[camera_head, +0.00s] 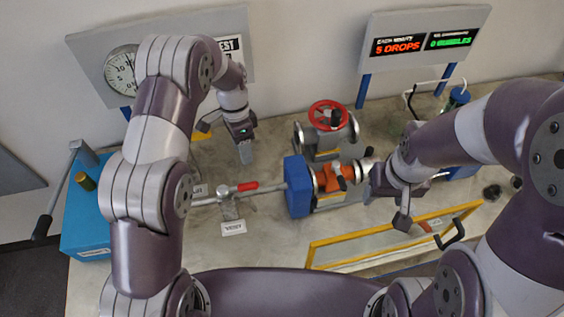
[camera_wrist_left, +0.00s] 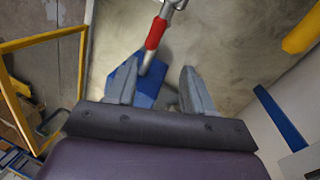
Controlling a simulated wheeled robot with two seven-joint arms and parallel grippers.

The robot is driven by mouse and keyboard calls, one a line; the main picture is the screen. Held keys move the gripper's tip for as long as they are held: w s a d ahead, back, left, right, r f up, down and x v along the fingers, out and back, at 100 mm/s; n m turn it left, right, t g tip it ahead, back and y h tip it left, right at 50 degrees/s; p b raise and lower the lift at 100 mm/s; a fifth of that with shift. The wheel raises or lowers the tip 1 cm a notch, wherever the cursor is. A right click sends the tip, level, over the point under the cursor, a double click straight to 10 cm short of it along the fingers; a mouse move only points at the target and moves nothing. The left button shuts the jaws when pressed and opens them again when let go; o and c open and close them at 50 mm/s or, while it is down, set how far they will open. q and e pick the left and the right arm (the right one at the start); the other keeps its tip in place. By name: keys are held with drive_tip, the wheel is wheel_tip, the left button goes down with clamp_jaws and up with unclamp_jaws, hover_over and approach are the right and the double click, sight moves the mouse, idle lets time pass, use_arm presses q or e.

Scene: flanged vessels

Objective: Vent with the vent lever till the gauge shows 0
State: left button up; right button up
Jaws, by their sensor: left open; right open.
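The vent lever (camera_head: 247,187) has a red grip and lies roughly level above a small "VENT" label (camera_head: 233,228). Its red grip also shows in the left wrist view (camera_wrist_left: 155,34), just beyond the fingers. The round gauge (camera_head: 121,72) on the back panel is partly covered by my left arm; its needle cannot be read. My left gripper (camera_head: 244,152) is open and empty, pointing down behind the lever and apart from it; its two fingers show in the wrist view (camera_wrist_left: 158,88). My right gripper (camera_head: 420,200) is open, to the right of the orange valve part.
A blue box (camera_head: 85,222) with a long pump handle stands at left. A red handwheel (camera_head: 328,115), a blue flange block (camera_head: 297,188) and a yellow-edged frame (camera_head: 340,240) are right of the lever. A display board (camera_head: 425,43) reads 5 drops, 0 bubbles.

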sight(248, 184)
use_arm(q)
drive_tip(key=s+f+m+b, duration=0.1)
drive_tip(key=f+b, duration=0.2)
drive_tip(key=s+f+b, duration=0.1)
drive_tip(key=f+b, duration=0.3)
drive_tip(key=s+f+m+b, duration=0.1)
drive_tip(key=f+b, duration=0.2)
drive_tip(key=f, duration=0.1)
drive_tip(key=shift+s+d+m, duration=0.3)
drive_tip(key=shift+d, duration=0.05)
drive_tip(key=shift+s+a+f, duration=0.15)
drive_tip(key=shift+a, duration=0.05)
drive_tip(key=shift+d, duration=0.3)
drive_tip(key=shift+c, duration=0.3)
drive_tip(key=shift+w, duration=0.2)
drive_tip(key=c, duration=0.5)
drive_tip(key=shift+s, duration=0.1)
clamp_jaws()
use_arm(e)
wheel_tip(248, 184, down, 10)
drive_tip(key=shift+s, duration=0.2)
